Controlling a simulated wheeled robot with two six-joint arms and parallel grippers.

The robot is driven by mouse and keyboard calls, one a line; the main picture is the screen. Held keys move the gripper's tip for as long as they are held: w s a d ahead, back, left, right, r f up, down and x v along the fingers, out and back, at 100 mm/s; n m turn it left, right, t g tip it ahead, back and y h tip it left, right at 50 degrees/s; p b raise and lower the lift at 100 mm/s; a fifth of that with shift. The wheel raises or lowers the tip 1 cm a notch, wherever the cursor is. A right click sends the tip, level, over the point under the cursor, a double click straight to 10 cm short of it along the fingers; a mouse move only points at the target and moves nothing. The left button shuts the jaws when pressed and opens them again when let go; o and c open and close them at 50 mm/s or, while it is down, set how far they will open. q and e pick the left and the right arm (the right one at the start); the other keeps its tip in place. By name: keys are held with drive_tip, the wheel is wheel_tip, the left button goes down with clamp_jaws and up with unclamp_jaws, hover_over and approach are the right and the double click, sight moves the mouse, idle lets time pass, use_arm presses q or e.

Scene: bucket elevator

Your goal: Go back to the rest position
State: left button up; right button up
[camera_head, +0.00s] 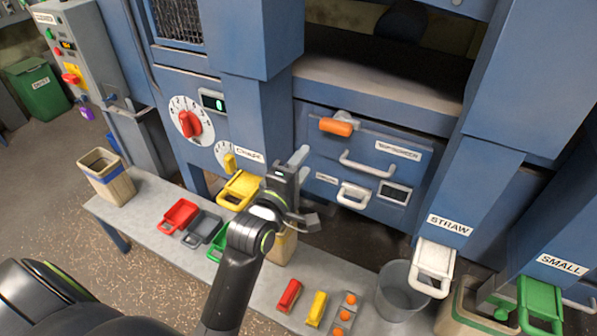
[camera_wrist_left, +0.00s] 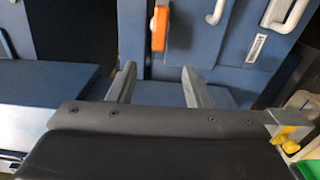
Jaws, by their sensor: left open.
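My left gripper (camera_head: 305,187) is in the middle of the head view, raised in front of the blue machine (camera_head: 262,120). Its two fingers stand apart with nothing between them. In the left wrist view the fingers of my left gripper (camera_wrist_left: 158,85) are also spread and empty, with a blue panel (camera_wrist_left: 220,60) beyond them. An orange handle (camera_head: 336,126) sits on the machine front above and right of the gripper; it also shows in the left wrist view (camera_wrist_left: 160,28). My right gripper shows in neither view.
A grey bench (camera_head: 150,212) runs along the machine, with a wooden bin (camera_head: 107,178), red (camera_head: 179,215) and grey (camera_head: 203,229) scoops on it. A grey bucket (camera_head: 402,292) stands below the STRAW chute (camera_head: 450,225). A green bin (camera_head: 38,88) is far left.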

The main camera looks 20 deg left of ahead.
use_arm(q)
drive_tip(key=shift+s, duration=0.7)
wheel_tip(320, 180, down, 24)
drive_tip(key=a+r+m+g, duration=0.1)
drive_tip(key=a+m+g, duration=0.1)
drive_tip(key=m+g, duration=0.3)
drive_tip(key=s+a+f+m+g+y, duration=0.15)
drive_tip(key=s+f, duration=0.25)
drive_tip(key=f, duration=0.5)
drive_tip(key=s+f+m+g+h, duration=0.1)
drive_tip(key=s+f+m+g, duration=0.15)
drive_tip(key=s+f, duration=0.4)
drive_tip(key=s+a+f+m+g, duration=0.1)
drive_tip(key=s+f+m+g, duration=0.1)
drive_tip(key=s+f, duration=0.5)
drive_tip(key=s+a+f+m+g, duration=0.2)
drive_tip(key=s+f, duration=0.5)
drive_tip(key=s, duration=0.8)
drive_tip(key=s+a+f+m+g+y, duration=0.1)
drive_tip(key=s+a+f+m+g, duration=0.1)
drive_tip(key=s+f, duration=0.6)
drive_tip(key=s+m+g, duration=0.1)
drive_tip(key=s+m, duration=0.1)
drive_tip(key=s, duration=0.1)
drive_tip(key=shift+g, duration=0.4)
